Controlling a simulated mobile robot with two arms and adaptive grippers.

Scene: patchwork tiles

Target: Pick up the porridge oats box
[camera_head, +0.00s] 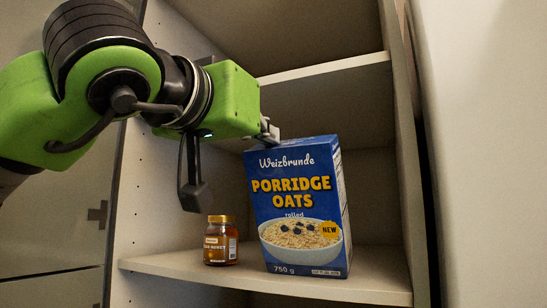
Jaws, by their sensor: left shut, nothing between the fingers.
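The porridge oats box (297,207) is blue with yellow lettering and a bowl of oats on its front. It stands upright on a cupboard shelf, slightly turned so that its right side shows. My left gripper (268,132) reaches in from the upper left, its small grey fingers at the box's upper left corner. It is shut and holds nothing; I cannot tell whether the fingers touch the box. My right gripper is not in view.
A small honey jar (220,241) with a gold lid stands left of the box on the same shelf (180,265). An upper shelf (325,68) runs above and behind the box. The cupboard's right wall (400,150) is close to the right, with some free shelf between.

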